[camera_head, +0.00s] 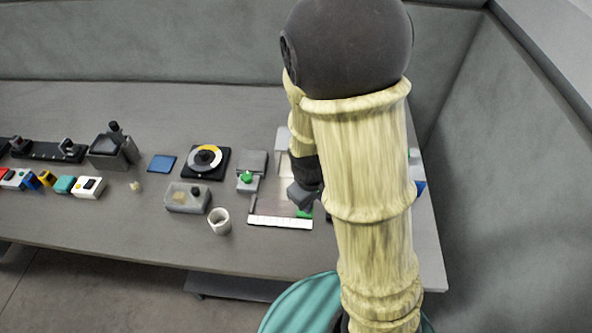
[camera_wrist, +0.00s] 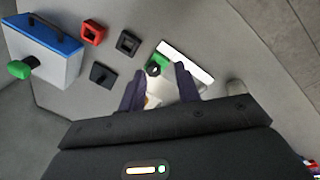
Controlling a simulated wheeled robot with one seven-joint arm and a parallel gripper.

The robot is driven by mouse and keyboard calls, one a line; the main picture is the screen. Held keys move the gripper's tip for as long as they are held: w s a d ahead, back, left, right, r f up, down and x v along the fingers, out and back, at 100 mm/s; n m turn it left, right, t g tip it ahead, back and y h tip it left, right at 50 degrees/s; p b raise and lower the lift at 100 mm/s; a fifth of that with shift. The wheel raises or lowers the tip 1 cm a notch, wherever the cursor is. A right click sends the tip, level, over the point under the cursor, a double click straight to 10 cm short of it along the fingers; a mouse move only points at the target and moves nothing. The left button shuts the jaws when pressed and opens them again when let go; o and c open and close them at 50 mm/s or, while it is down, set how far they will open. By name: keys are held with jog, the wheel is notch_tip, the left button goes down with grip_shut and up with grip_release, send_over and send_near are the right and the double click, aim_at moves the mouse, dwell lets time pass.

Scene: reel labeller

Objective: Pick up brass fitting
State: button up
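I cannot pick out a brass fitting for certain. A small tan piece (camera_head: 136,187) lies on the table at the left in the head view, and a tan lump (camera_head: 180,196) shows in a clear box; either is too small to name surely. My gripper (camera_head: 303,197) is low over the pale mat (camera_head: 268,221), right of the white cup (camera_head: 219,221). In the wrist view its two dark fingers (camera_wrist: 159,70) are apart, with a green block with a black ring (camera_wrist: 156,64) just beyond their tips.
The clear box (camera_head: 186,205) and a black dial plate (camera_head: 205,162) stand left of the mat. A white box with a blue lid (camera_wrist: 45,58), a red square ring (camera_wrist: 93,33) and dark square parts (camera_wrist: 127,42) show in the wrist view. The table's front left is bare.

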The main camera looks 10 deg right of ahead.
jog(key=w+f+n+h+b, duration=0.1)
jog(key=w+f+n, duration=0.1)
jog(key=f+n, duration=0.1)
jog(key=w+f+n+t+h+b, duration=0.1)
jog(key=f+n+h+b, duration=0.1)
jog(key=f+n, duration=0.2)
jog(key=w+f+n+h+b, duration=0.1)
jog(key=w+f+n+h, duration=0.1)
jog(key=f+n, duration=0.2)
jog(key=shift+w+a+f+t, duration=0.25)
jog(key=shift+w+a+t, duration=0.05)
jog(key=shift+w+t, duration=0.1)
jog(key=w+a+r+n+t+h+b, duration=0.2)
jog(key=w+a+r+n+t+b, duration=0.1)
jog(key=w+a+n+t, duration=0.4)
jog(key=a+n, duration=0.2)
jog(key=n, duration=0.2)
jog(key=shift+w+b, duration=0.25)
jog(key=shift+b, duration=0.05)
jog(key=p+x, duration=0.2)
jog(key=x, duration=0.9)
jog(key=shift+w+d+f, duration=0.15)
jog(key=shift+w+d, duration=0.05)
jog(key=shift+d, duration=0.1)
jog(key=shift+w+d+f, duration=0.1)
jog(key=shift+w+f, duration=0.05)
jog(key=shift+w+d, duration=0.1)
